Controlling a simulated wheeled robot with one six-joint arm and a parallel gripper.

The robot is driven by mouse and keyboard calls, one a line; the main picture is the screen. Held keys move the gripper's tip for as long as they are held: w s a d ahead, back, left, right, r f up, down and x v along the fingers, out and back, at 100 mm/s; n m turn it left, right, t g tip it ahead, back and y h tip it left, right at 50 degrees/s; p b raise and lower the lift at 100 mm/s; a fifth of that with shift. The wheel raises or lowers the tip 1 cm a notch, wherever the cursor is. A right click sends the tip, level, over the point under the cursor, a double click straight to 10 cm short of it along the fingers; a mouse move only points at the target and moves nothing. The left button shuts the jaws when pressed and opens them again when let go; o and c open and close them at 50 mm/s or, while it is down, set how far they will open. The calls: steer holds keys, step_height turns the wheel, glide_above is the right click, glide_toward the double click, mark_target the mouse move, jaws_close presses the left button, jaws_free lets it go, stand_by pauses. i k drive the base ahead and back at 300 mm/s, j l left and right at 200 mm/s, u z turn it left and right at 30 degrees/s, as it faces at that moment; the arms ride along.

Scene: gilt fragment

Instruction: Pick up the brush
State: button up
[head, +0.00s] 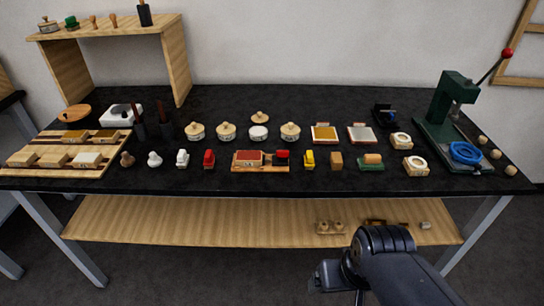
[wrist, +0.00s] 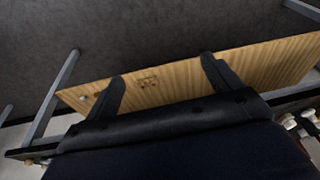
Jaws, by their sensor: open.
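I cannot pick out the brush with certainty. Two dark upright holders on the left of the black tabletop, one of them a holder (head: 165,131), have thin brownish handles standing in them, which may be brush handles. My gripper (wrist: 162,68) is open and empty in the wrist view, its two dark fingers apart over the view of the low wooden shelf. In the head view, my gripper (head: 335,277) is in front of the table at the lower right, well away from the holders and below the tabletop. Its fingertips are mostly hidden there.
The black table (head: 330,190) holds several lidded pots, stamps and small blocks in rows. A green press (head: 447,110) stands at right, a wooden riser (head: 175,62) at back left. The low shelf (head: 200,222) carries a few small pieces. The table's front edge lies between gripper and tabletop.

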mark_target(309, 164)
steer(key=i+j+z, duration=0.3)
steer(key=i+j, duration=0.15)
steer(key=i+j+z, duration=0.3)
steer(key=j, duration=0.35)
steer(key=i, duration=0.1)
